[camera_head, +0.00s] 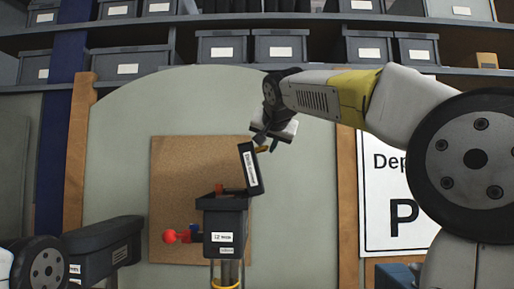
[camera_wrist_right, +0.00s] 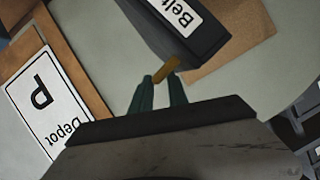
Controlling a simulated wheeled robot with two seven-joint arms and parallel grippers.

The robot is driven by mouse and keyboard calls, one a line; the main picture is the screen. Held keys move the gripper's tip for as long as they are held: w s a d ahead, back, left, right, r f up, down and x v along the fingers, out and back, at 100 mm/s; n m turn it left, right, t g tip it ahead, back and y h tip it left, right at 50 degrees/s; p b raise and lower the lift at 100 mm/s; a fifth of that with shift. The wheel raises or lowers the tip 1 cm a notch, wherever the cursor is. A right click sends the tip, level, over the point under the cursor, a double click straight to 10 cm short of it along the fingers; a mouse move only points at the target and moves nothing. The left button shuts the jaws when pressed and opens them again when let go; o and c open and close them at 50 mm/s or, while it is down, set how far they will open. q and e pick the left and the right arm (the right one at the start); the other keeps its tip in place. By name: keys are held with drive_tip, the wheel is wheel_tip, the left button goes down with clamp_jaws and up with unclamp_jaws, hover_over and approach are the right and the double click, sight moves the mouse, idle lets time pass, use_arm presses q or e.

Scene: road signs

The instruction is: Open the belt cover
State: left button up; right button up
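The belt cover (camera_head: 250,168) is a dark panel with a white label. It stands tilted up, nearly upright, at the right edge of the dark machine box (camera_head: 225,222). In the right wrist view the cover (camera_wrist_right: 200,40) shows its label, partly reading "Belt". A tan tab (camera_head: 263,149) sticks out from the cover's upper edge. My right gripper (camera_head: 268,141) is at this tab from above. In the right wrist view its green fingers (camera_wrist_right: 161,76) are close together with the tab (camera_wrist_right: 168,68) between their tips. My left gripper is out of view.
A red knob (camera_head: 170,236) sits left of the box. A corkboard (camera_head: 172,190) is behind it. A white "Depot P" sign (camera_head: 391,190) is at the right. Another dark labelled unit (camera_head: 104,250) is at lower left. Shelves with grey bins (camera_head: 222,47) line the back.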

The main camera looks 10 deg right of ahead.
drive_tip(key=v, duration=0.6)
drive_tip(key=shift+s, duration=0.2)
